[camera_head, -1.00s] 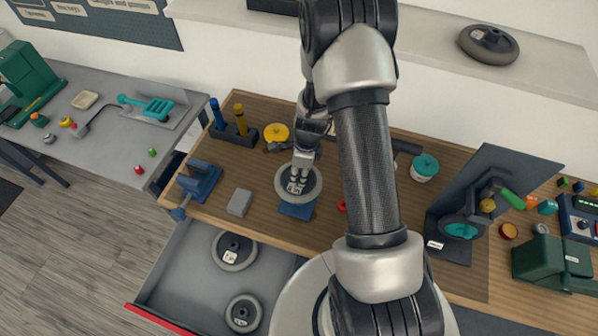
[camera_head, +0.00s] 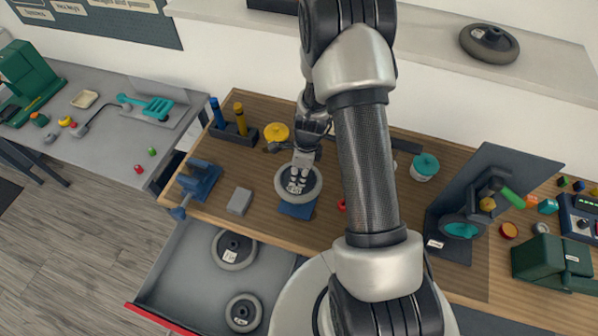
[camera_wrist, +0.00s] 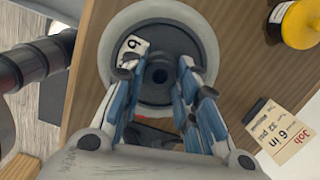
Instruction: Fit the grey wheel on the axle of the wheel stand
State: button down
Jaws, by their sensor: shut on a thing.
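The grey wheel (camera_head: 284,195), with a pale tyre and dark hub, lies flat over the blue base of the wheel stand (camera_head: 297,211). In the wrist view the wheel (camera_wrist: 203,35) has a white label on its hub and a dark round hole at its centre. My gripper (camera_head: 297,181) points down at the hub from above. In the wrist view its blue-padded fingers (camera_wrist: 158,92) are shut on the hub part of the wheel. The axle is hidden, and I cannot tell whether it is inside the wheel's hole.
An open drawer below the bench holds two more wheels (camera_head: 234,250) (camera_head: 243,313). A grey block (camera_head: 240,202) and a blue vise (camera_head: 199,183) stand to the left, a yellow-lidded pot (camera_head: 276,133) behind. A printed job card (camera_wrist: 280,132) lies beside the wheel. Another wheel (camera_head: 489,43) is on the shelf.

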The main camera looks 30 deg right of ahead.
jog(key=shift+f+b, duration=3)
jog(key=shift+f, duration=0.95)
jog(key=c, duration=1.2)
grip_release()
jog(key=shift+o, duration=0.2)
jog(key=r, duration=0.8)
jog(key=s+d+r, duration=0.1)
jog(key=r, duration=0.3)
jog(key=shift+d, duration=0.1)
jog(key=shift+w, duration=0.1)
